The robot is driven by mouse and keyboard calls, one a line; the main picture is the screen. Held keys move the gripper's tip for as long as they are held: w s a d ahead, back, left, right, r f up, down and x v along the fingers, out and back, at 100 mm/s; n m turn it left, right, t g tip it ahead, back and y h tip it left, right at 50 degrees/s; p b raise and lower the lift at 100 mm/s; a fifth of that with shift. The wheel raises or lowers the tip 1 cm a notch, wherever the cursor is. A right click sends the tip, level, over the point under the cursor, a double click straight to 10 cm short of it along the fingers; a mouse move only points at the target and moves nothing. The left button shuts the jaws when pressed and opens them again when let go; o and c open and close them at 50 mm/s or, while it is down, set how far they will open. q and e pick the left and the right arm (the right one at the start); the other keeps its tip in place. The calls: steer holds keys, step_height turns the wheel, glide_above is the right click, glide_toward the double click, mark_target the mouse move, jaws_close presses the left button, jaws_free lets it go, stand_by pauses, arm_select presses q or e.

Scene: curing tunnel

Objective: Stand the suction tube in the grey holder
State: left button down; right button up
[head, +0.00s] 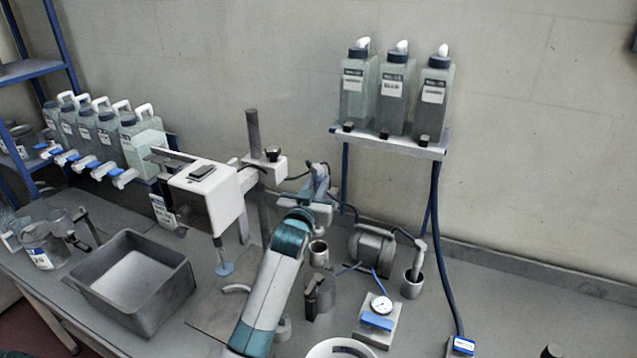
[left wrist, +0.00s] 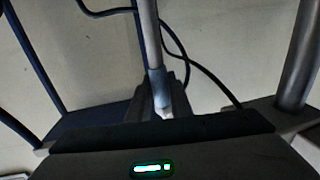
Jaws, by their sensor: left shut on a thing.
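My left gripper (head: 318,190) is raised near the middle of the head view. It is shut on a slim pale grey tube, which looks like the suction tube (left wrist: 152,45). In the left wrist view the tube runs down between the dark jaws, and its lower end is hidden. My right gripper is out of view.
A round pump (head: 372,248) with dark hoses stands between the cups. A shelf (head: 400,142) of bottles is behind. A grey tub (head: 135,282) and a white boxy machine (head: 205,195) are at left. The right bench is mostly clear.

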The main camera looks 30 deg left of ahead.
mark_target(318, 228)
arm_select(q)
steer(key=shift+f, duration=0.35)
steer(key=shift+f+b, duration=0.25)
steer(key=shift+b, duration=0.25)
step_height(318, 228, down, 5)
steer(key=b, duration=0.4)
steer(key=shift+f, duration=0.15)
steer(key=shift+f+b, duration=0.9)
steer(key=shift+f, duration=0.5)
steer(key=shift+f+b, duration=0.5)
steer(key=shift+f, duration=0.4)
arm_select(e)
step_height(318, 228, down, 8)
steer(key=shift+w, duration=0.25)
arm_select(q)
steer(key=shift+f+b, duration=0.3)
steer(key=shift+f, duration=0.3)
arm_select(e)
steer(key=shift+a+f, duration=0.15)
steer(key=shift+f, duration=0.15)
